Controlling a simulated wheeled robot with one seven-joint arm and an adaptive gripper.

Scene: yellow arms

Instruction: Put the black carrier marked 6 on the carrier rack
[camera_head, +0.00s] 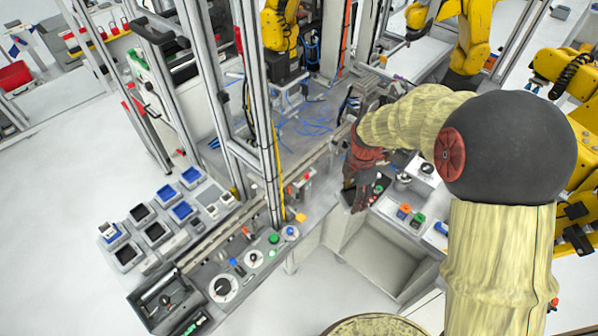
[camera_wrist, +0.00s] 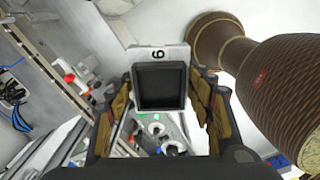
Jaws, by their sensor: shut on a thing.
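The black carrier marked 6 (camera_wrist: 160,86) shows in the wrist view as a light grey frame with a square black inset and a 6 on its top tab. My gripper (camera_wrist: 162,98) is shut on it, with a finger on its left and right sides. In the head view my gripper (camera_head: 360,172) is right of centre, above the machine's front edge; the carrier cannot be made out clearly there. The carrier rack (camera_head: 180,238) appears to be the grey bench part at lower left, bearing several black and blue carriers, well to the left of my gripper.
A tray of tools (camera_head: 165,300) sits at the bench's near end. Round knobs and a green button (camera_head: 274,239) lie between rack and gripper. Metal posts (camera_head: 262,120) rise behind. Small orange and green parts (camera_head: 411,214) are right of my gripper. Yellow arms (camera_head: 475,40) stand at the back right.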

